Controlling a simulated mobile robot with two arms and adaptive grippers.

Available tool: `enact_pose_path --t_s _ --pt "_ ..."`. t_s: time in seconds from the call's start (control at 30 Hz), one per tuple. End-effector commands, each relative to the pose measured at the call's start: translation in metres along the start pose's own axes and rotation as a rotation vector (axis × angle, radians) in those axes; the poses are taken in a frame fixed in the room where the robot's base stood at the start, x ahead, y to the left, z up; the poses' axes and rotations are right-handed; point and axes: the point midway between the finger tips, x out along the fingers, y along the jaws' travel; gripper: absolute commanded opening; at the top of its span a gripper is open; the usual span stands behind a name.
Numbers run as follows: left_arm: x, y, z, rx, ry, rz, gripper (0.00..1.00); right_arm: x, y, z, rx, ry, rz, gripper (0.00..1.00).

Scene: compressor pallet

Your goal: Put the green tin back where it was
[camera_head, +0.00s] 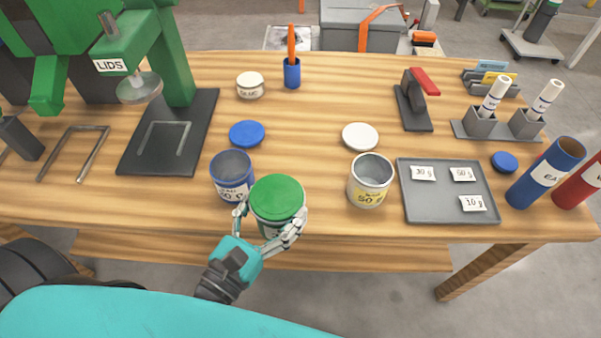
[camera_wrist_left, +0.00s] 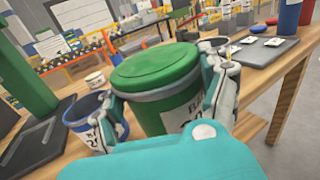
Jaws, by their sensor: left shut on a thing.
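The green tin (camera_head: 277,199) has its green lid on and a white label. My left gripper (camera_head: 270,226) is shut around it at the front edge of the table, between the blue tin and the white tin. In the left wrist view the green tin (camera_wrist_left: 158,85) sits upright between the fingers of my left gripper (camera_wrist_left: 170,105). Whether its base touches the table is hidden by the gripper. My right gripper is not in view.
An open blue tin (camera_head: 233,176) stands close at left, an open white tin (camera_head: 370,181) at right. A blue lid (camera_head: 247,133) and a white lid (camera_head: 360,136) lie behind them. A grey tray (camera_head: 449,212) with labels is at right. A green lid press (camera_head: 177,70) stands back left.

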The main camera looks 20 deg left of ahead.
Motion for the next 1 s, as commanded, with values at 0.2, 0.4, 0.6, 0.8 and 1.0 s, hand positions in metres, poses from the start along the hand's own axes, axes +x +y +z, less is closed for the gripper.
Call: enact_pose_path --t_s 0.2,0.4,0.6,0.8,1.0 --pt "0.061 0.009 0.004 0.003 -0.009 0.002 0.19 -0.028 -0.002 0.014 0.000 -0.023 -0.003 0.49" --pt "0.100 0.015 -0.004 0.001 -0.005 0.001 0.19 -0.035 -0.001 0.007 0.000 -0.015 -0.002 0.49" --pt "0.111 0.016 -0.015 0.000 -0.001 0.000 0.19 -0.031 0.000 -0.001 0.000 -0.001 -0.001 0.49" --pt "0.110 0.016 -0.042 0.001 -0.001 0.001 0.19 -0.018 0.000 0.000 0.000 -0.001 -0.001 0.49" --pt "0.110 0.016 -0.043 0.000 -0.002 0.000 0.19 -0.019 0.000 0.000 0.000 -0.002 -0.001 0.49"
